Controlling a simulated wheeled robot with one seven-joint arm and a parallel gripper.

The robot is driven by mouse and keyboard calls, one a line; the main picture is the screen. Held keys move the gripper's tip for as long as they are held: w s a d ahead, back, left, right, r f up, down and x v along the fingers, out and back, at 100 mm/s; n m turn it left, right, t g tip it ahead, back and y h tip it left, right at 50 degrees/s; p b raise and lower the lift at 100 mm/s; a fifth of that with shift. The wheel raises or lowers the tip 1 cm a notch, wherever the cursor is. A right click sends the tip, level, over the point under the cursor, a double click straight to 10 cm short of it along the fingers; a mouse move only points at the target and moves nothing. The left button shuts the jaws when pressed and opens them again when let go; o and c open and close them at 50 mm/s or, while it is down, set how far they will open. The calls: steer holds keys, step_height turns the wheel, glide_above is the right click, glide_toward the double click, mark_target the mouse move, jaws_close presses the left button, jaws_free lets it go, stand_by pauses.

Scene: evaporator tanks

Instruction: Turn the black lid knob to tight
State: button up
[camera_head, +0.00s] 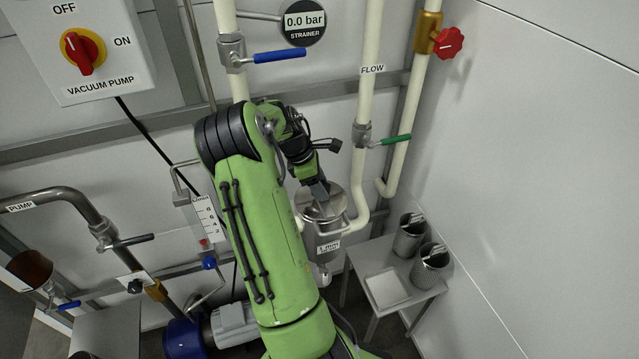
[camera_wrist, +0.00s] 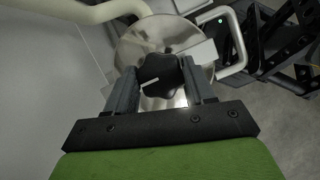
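The black lid knob (camera_wrist: 160,72) is a lobed knob with a white pointer line toward the lower left in the wrist view. It sits on the round shiny metal lid (camera_wrist: 140,40) of the strainer. My gripper (camera_wrist: 160,80) has one finger on each side of the knob, with little or no gap. I cannot tell whether the fingers press on it. In the head view, my gripper (camera_head: 319,188) reaches down onto the strainer lid (camera_head: 312,211), and the knob is hidden there. A pale blank-looking plate (camera_wrist: 201,52) lies at the lid's right edge.
The strainer body (camera_head: 326,246) hangs below the lid, with a handle bar (camera_wrist: 237,45) beside it. A white pipe (camera_head: 361,170) with a green-handled valve (camera_head: 396,140) stands close on the right. A small table (camera_head: 391,318) holds two mesh baskets. The gauge (camera_head: 304,21) reads 0.0 bar.

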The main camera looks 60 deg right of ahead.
steer(key=c, duration=0.3)
steer(key=shift+c, duration=0.2)
steer(key=shift+r, duration=0.1)
